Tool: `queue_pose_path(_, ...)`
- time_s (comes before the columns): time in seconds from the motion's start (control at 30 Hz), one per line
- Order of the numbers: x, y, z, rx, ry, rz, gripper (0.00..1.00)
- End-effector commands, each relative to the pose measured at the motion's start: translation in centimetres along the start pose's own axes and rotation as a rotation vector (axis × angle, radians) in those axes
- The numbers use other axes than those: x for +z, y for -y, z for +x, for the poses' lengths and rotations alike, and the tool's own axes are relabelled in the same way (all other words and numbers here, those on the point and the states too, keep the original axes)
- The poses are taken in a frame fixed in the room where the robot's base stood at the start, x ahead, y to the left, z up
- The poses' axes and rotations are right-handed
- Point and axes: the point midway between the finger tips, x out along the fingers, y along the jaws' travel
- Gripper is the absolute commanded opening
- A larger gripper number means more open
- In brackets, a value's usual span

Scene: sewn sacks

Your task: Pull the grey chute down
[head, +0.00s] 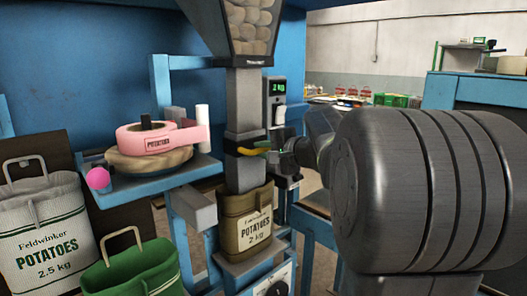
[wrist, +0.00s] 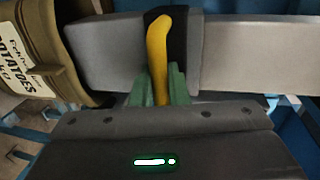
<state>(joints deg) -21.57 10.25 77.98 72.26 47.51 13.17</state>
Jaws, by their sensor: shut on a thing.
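The grey chute (head: 245,174) hangs upright under the hopper, with a black band around it and a yellow handle (head: 254,151) on the band. Its lower end reaches the mouth of a brown potato sack (head: 247,221); how deep it sits inside is hidden. In the wrist view the chute (wrist: 105,52) runs sideways, with the sack (wrist: 58,45) at its left end. My gripper (wrist: 160,88) has its green fingertips closed on either side of the yellow handle (wrist: 158,50). In the head view my gripper (head: 273,149) is partly hidden by my arm.
A hopper (head: 245,25) of potatoes is above. A display (head: 277,103) stands right of the chute. A blue side shelf (head: 150,180) holds a pink tape roll (head: 150,137). A white sack (head: 45,230) and a green sack (head: 132,268) stand at left.

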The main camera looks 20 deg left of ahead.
Motion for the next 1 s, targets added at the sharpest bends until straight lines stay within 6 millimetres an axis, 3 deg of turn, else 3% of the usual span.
queue_pose_path(0.17,0.0,-0.8,0.1,0.013,0.003,0.005,0.00)
queue_pose_path(0.2,0.0,-0.8,0.1,0.014,0.003,0.005,0.18)
queue_pose_path(0.3,0.0,-0.8,0.1,0.014,0.003,0.005,0.33)
queue_pose_path(0.67,-0.1,-0.5,-0.6,0.007,0.000,0.002,0.33)
queue_pose_path(0.77,-0.1,-0.5,-2.0,0.007,-0.002,0.002,0.33)
queue_pose_path(1.0,-0.2,-0.5,-7.3,0.007,-0.005,0.001,0.33)
